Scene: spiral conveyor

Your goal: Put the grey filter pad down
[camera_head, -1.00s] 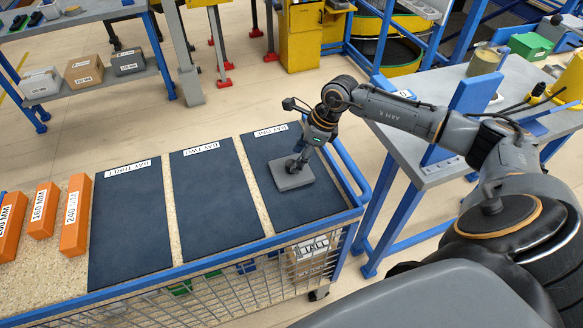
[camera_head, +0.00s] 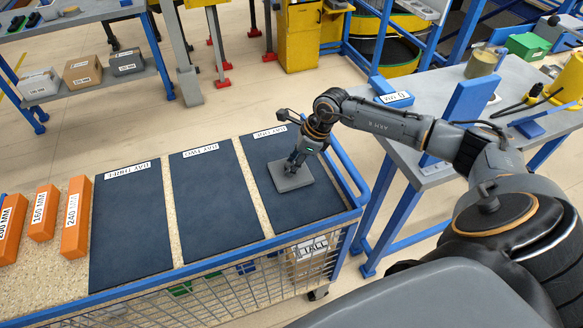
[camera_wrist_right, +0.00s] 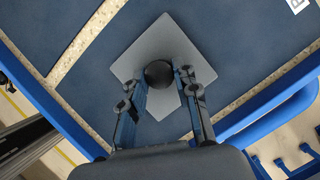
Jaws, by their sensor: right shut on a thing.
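The grey filter pad (camera_head: 287,184) is a flat square plate over the dark mat (camera_head: 303,210) labelled as a day, the rightmost of three. It looks level and on or just above the mat; I cannot tell whether it touches. In the right wrist view the pad (camera_wrist_right: 150,45) has a round black knob (camera_wrist_right: 158,73) at its middle. My right gripper (camera_head: 293,165) points down over the pad. In the right wrist view its fingers (camera_wrist_right: 160,80) are shut on the knob, one on each side. My left gripper is not in view.
Two more dark mats (camera_head: 210,205) lie to the left on the cart top. Orange blocks (camera_head: 76,216) stand at the far left. The cart's blue rail (camera_head: 345,172) runs close to the right of the pad. A grey table (camera_head: 420,130) stands farther right.

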